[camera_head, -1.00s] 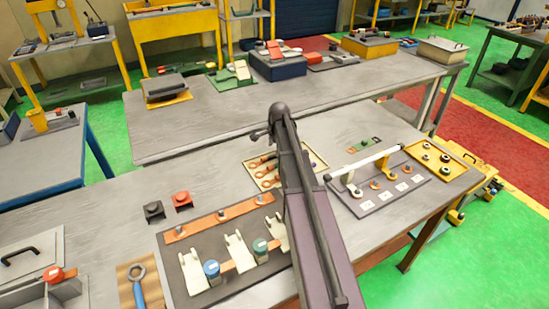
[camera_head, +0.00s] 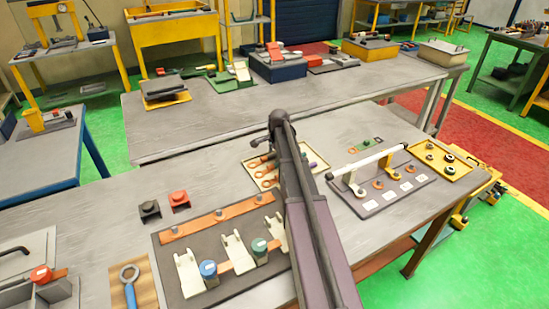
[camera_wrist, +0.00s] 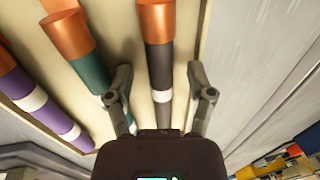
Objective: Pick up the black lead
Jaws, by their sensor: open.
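The black lead (camera_wrist: 158,67) shows in the wrist view as a dark rod with a copper end (camera_wrist: 157,21) and a white band. It lies on a beige tray (camera_wrist: 185,25) beside a green lead (camera_wrist: 94,72); a purple lead (camera_wrist: 62,127) lies further left. My gripper (camera_wrist: 160,78) is open, with one finger on each side of the black lead. I cannot tell whether the fingers touch it. The lead's near end is hidden by the gripper body.
A rack with a white bar (camera_head: 367,160) and a yellow tray of rings (camera_head: 466,172) stand right of my arm. A board with white clamps (camera_head: 170,278) lies to the left, near black (camera_head: 149,209) and red (camera_head: 179,200) blocks. The table's back left is clear.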

